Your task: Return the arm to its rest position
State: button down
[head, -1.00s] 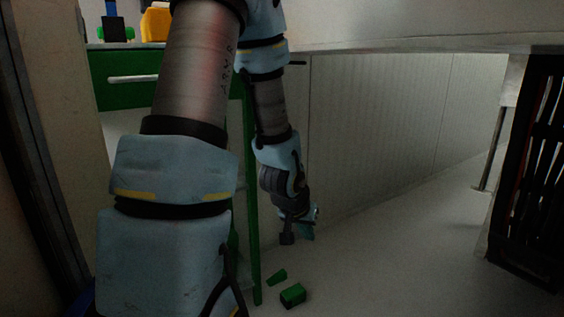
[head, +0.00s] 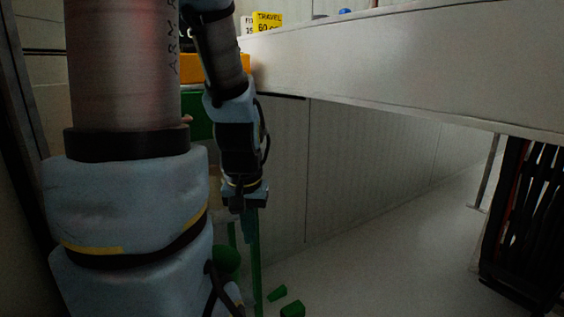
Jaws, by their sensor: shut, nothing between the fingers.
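My arm fills the left part of the head view, with pale blue joint covers and grey links. It bends over at the top and hangs down near the green bench frame. My gripper (head: 245,208) is at the lower end of the arm, pointing down, above the floor and in front of a green leg. Its fingers look close together with nothing held between them. The fingertips are dark and partly blend with the green leg behind.
A wide pale beam or counter edge (head: 390,70) crosses the upper right. An orange item (head: 215,68) and a yellow sign (head: 267,22) stand behind the arm. A dark rack (head: 525,220) stands at right. The middle floor is clear.

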notch_tip(320, 180, up, 34)
jog(key=p, duration=3.2)
jog(key=shift+r, duration=0.15)
